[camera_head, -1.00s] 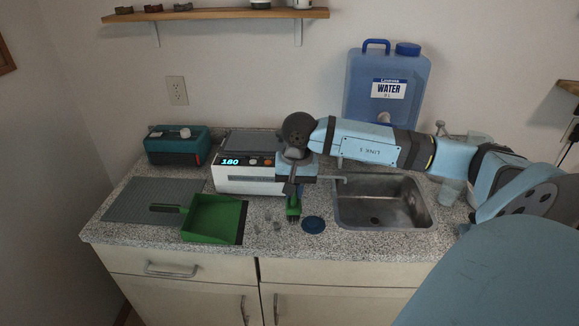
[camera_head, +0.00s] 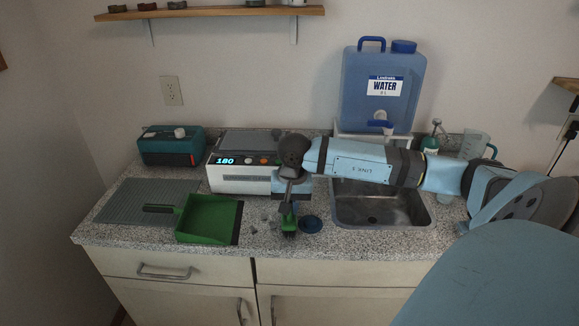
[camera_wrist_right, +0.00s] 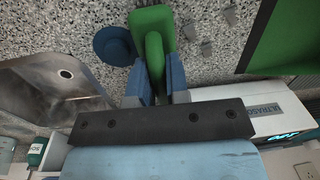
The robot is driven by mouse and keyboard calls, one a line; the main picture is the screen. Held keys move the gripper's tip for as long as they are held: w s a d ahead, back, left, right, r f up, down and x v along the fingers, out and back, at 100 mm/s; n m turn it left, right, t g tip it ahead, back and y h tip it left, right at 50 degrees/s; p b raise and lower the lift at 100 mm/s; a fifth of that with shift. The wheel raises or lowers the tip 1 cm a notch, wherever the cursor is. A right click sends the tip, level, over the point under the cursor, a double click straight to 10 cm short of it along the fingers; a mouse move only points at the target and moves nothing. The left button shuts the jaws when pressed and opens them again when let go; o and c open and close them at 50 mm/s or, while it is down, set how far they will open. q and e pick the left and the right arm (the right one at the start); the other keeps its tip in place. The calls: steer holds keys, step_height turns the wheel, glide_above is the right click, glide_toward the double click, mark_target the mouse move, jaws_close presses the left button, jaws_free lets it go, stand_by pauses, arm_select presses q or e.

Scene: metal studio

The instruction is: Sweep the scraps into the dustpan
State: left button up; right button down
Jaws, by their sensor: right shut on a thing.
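The green dustpan (camera_head: 207,218) lies on the counter at the left, its dark open lip facing right and its handle pointing left. Several small grey scraps (camera_head: 268,223) lie on the counter just right of that lip; some also show in the right wrist view (camera_wrist_right: 207,47). My right gripper (camera_head: 289,203) is shut on the handle of a green brush (camera_head: 289,222), held upright with its head down close to the counter, right of the scraps. In the right wrist view the fingers (camera_wrist_right: 161,82) grip the green handle. Whether the bristles touch the counter is unclear. My left gripper is not in view.
A white device (camera_head: 236,178) reading 180 stands behind the scraps. A grey mat (camera_head: 130,200) lies under the dustpan's handle. A water container (camera_head: 385,90) stands behind the sink.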

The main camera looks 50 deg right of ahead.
steer(key=shift+w+a+p, duration=0.3)
steer(key=shift+w+a, duration=0.5)
steer(key=shift+w+a+r+p, duration=0.1)
steer(key=shift+w+a+p, duration=0.35)
steer(key=shift+w+a, duration=0.8)
steer(key=shift+w+a+p, duration=0.45)
steer(key=shift+w+a, duration=1.45)
steer(key=shift+w, duration=0.05)
steer(key=shift+w+a+r, duration=0.15)
steer(key=shift+w+a, duration=0.9)
steer(key=shift+w, duration=0.05)
steer(key=shift+w+a, duration=0.35)
steer(key=shift+w+a+b, duration=0.45)
steer(key=shift+w+a, duration=0.6)
steer(key=shift+w, duration=0.05)
steer(key=shift+w+a, duration=0.1)
steer(key=shift+w, duration=0.05)
steer(key=shift+r+p, duration=1)
steer(key=shift+r, duration=1.75)
